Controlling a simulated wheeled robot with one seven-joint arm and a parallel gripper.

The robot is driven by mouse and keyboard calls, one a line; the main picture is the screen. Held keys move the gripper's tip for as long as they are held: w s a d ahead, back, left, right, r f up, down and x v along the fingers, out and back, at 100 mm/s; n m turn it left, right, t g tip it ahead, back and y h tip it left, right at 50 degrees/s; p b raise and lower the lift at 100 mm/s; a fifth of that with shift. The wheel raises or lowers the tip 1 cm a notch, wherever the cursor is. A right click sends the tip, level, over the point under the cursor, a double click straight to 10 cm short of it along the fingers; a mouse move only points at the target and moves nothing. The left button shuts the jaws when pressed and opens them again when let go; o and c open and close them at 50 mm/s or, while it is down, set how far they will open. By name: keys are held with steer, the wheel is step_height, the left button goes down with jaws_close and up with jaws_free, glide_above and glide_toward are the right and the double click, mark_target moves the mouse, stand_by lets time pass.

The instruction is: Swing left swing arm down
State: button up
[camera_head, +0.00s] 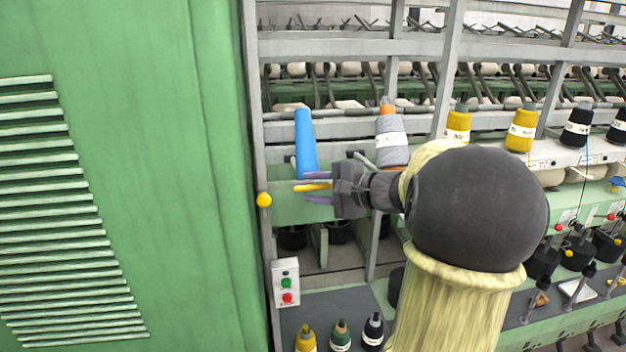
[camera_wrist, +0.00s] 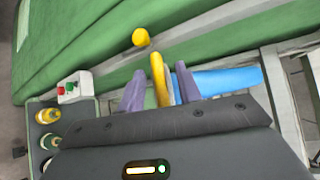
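My gripper (camera_head: 318,188) reaches left in the head view, its two purple fingers spread apart. A yellow handle (camera_head: 311,187) lies between the fingers, just below the blue tube (camera_head: 305,142); it appears to belong to the left swing arm. In the wrist view the yellow handle (camera_wrist: 160,75) stands between the fingertips of my gripper (camera_wrist: 159,84), with a small gap on each side. The blue tube (camera_wrist: 222,82) lies right of the fingers there. How the handle joins the swing arm is hidden.
A green cabinet (camera_head: 140,150) fills the left. A yellow ball (camera_head: 264,199) sits on the grey post beside it. A switch box (camera_head: 286,283) is below. A grey-wound bobbin (camera_head: 391,150) stands behind my wrist. Several small cones stand on the lower shelf (camera_head: 316,313).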

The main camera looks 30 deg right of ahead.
steer(key=shift+w+a+f, duration=0.1)
steer(key=shift+w+a, duration=0.1)
steer(key=shift+w, duration=0.15)
jaws_close()
steer(key=shift+s+f+b, duration=0.1)
steer(key=shift+f+b, duration=0.05)
steer(key=shift+b, duration=0.2)
